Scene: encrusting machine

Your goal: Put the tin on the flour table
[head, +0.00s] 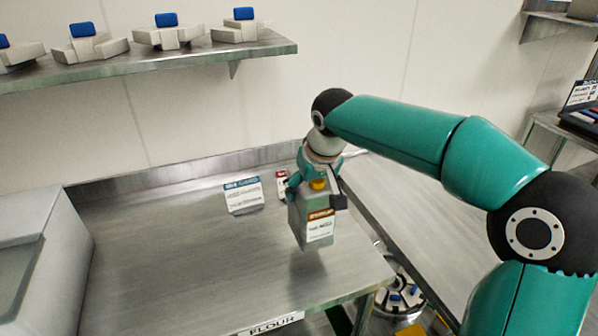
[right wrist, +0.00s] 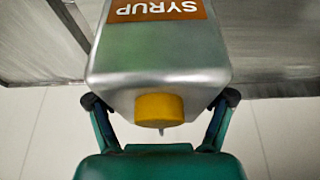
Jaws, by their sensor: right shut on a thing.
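The tin is a silver, square-sided can with a yellow cap and an orange-and-white label; in the head view the tin (head: 319,232) is upright over the right part of the steel flour table (head: 170,265). A dark shadow lies below it; I cannot tell whether its base touches the top. My right gripper (head: 317,196) is shut on the tin near its top. In the right wrist view the tin (right wrist: 160,60) sits between the fingers of the right gripper (right wrist: 160,100), with "SYRUP" readable on its label. My left gripper is not in view.
A white-and-blue card (head: 243,196) and a small red-topped card (head: 282,184) stand behind the tin. A grey box-like machine (head: 35,250) is at the left. A second steel table (head: 415,215) is at the right, across a gap. The flour table's middle is clear.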

